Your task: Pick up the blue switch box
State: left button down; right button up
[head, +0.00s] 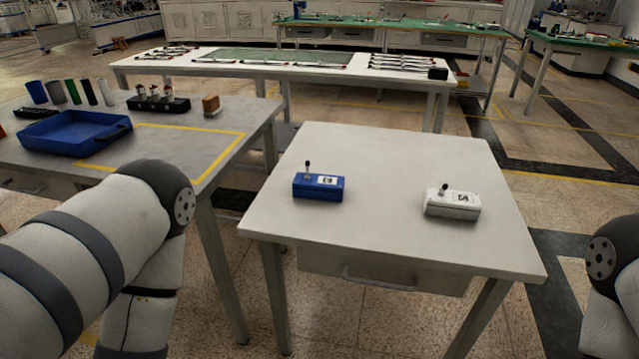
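The blue switch box (318,187) stands on the left part of the small white table (390,147) in the head view. It has a short black lever on top and a pale label. A white switch box (453,204) of similar shape stands to its right on the same table, apart from it. Both boxes sit upright and nothing touches them. My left arm comes in at the lower left and part of my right arm shows at the right edge. Both grippers are outside the picture.
A grey table at left holds a blue tray (72,144), several coloured cylinders, a black holder (158,104) and a brown block (211,105). A long white table (150,68) with dark rods stands behind. The white table's front and middle are clear around the boxes.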

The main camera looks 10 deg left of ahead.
aim_at(314, 186)
jog(key=i+j+z, duration=0.15)
jog(key=j+z, duration=0.2)
jog(key=j, duration=0.3)
jog(key=j+z, duration=0.35)
jog(key=j, duration=0.3)
jog(key=i, duration=0.05)
